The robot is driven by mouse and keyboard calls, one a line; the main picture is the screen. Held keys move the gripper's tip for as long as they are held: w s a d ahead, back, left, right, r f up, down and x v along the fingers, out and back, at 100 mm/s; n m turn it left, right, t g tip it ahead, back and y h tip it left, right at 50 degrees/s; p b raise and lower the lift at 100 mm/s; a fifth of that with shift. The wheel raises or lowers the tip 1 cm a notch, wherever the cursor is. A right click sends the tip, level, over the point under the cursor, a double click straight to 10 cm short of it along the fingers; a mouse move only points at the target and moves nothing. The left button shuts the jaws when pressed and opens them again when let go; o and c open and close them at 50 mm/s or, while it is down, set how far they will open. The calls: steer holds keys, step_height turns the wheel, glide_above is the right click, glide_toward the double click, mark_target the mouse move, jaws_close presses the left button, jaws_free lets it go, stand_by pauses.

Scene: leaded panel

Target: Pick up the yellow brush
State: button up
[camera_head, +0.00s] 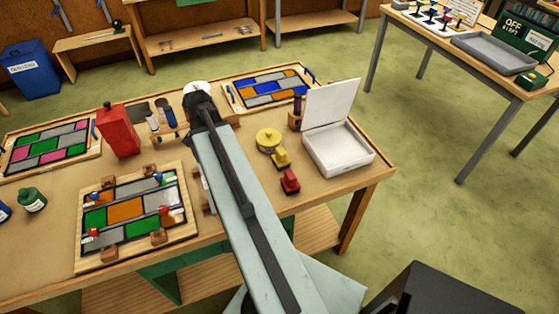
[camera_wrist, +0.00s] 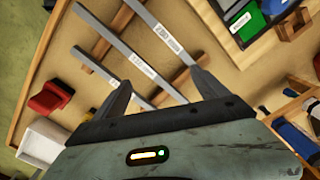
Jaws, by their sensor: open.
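The yellow brush (camera_head: 281,158) appears to be the small yellow block with a raised grip on the workbench (camera_head: 345,182), right of my arm in the head view. It stands between a red brush-like block (camera_head: 290,181) and a round yellow item (camera_head: 268,140). In the wrist view the red block (camera_wrist: 50,98) is at the left, and a sliver of yellow beside it is mostly hidden by my gripper. My gripper (camera_wrist: 160,76) is open and empty, above grey metal strips (camera_wrist: 118,52) on wooden rests. In the head view my arm hides the fingertips.
A white box with a raised lid (camera_head: 339,152) stands right of the brush. A dark upright item (camera_head: 297,106) stands near the lid. The bench's front right corner is clear.

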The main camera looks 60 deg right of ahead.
mark_target(281, 156)
steer(key=s+d+m, duration=0.3)
steer(key=s+d, duration=0.2)
steer(key=d, duration=0.1)
steer(key=s+d+m, duration=0.4)
steer(key=s+d, duration=0.2)
steer(key=d, duration=0.1)
steer(key=s+d+m, duration=0.3)
steer(key=s+d, duration=0.2)
steer(key=d, duration=0.1)
steer(key=shift+s+d+f+m, duration=0.15)
steer(key=shift+s+d+m, duration=0.05)
steer(key=shift+m, duration=0.2)
step_height(281, 156, down, 8)
steer(key=b, duration=0.8)
steer(key=shift+a+f, duration=0.1)
steer(key=shift+a, duration=0.05)
steer(key=shift+r, duration=0.2)
steer(key=c, duration=1.6)
steer(key=shift+r, duration=0.15)
step_height(281, 156, up, 10)
steer(key=p, duration=1)
